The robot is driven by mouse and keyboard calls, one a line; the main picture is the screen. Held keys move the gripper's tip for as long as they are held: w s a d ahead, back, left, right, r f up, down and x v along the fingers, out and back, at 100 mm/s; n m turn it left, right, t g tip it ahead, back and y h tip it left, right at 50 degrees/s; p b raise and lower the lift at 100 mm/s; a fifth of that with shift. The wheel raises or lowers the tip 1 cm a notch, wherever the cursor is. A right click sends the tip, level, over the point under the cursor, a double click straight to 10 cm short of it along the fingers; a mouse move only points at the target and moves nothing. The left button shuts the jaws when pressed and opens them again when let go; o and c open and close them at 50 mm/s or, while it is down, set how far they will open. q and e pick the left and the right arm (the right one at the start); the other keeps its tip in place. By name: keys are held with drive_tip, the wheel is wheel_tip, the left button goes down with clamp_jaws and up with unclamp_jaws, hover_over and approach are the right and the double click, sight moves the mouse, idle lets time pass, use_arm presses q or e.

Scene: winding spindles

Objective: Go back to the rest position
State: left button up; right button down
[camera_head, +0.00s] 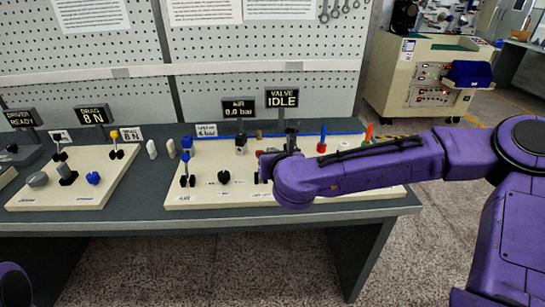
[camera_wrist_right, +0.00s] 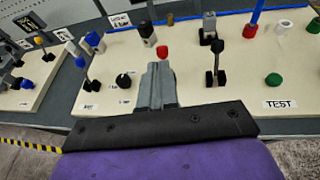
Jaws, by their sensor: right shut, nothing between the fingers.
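My right gripper (camera_wrist_right: 159,68) shows in the right wrist view as two grey fingers pressed together with nothing between them. It is over the cream panel (camera_wrist_right: 215,95), close to a red knob (camera_wrist_right: 162,51) just beyond the fingertips; I cannot tell whether they touch. In the head view my purple right arm comes in from the right, and its wrist covers the fingers and the middle of the right-hand panel (camera_head: 215,200). My left gripper is not in view; only a purple piece of my own body shows at the lower left corner.
The dark bench (camera_head: 150,205) carries a second cream panel (camera_head: 110,180) on the left with several knobs and levers. Small displays, including one reading IDLE (camera_head: 282,97), stand behind. A pegboard wall (camera_head: 240,60) closes the back. A cream cabinet (camera_head: 400,85) stands back right.

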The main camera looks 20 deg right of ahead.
drive_tip(key=shift+w+a, duration=0.15)
drive_tip(key=s+a+f+n+g, duration=0.15)
drive_tip(key=s+f+n, duration=0.25)
drive_tip(key=f+n, duration=0.4)
drive_tip(key=s+d+f+n+g+y, duration=0.15)
drive_tip(key=s+f+n, duration=0.25)
drive_tip(key=f+n, duration=0.4)
drive_tip(key=s+a+f+n+g, duration=0.2)
drive_tip(key=s+f+n, duration=0.2)
drive_tip(key=f+n, duration=0.4)
drive_tip(key=s+d+f+n+g+h, duration=0.1)
drive_tip(key=s+d+f+n+g, duration=0.1)
drive_tip(key=s+d+f+n, duration=0.2)
drive_tip(key=s+d+f+n+g+h, duration=0.1)
drive_tip(key=s+d+f+n+g, duration=0.2)
drive_tip(key=s+f, duration=0.8)
drive_tip(key=s+d+n, duration=0.1)
drive_tip(key=s+d, duration=0.1)
drive_tip(key=s, duration=0.6)
drive_tip(key=shift+s+f+g, duration=0.15)
drive_tip(key=shift+s+g, duration=0.1)
drive_tip(key=shift+g, duration=0.05)
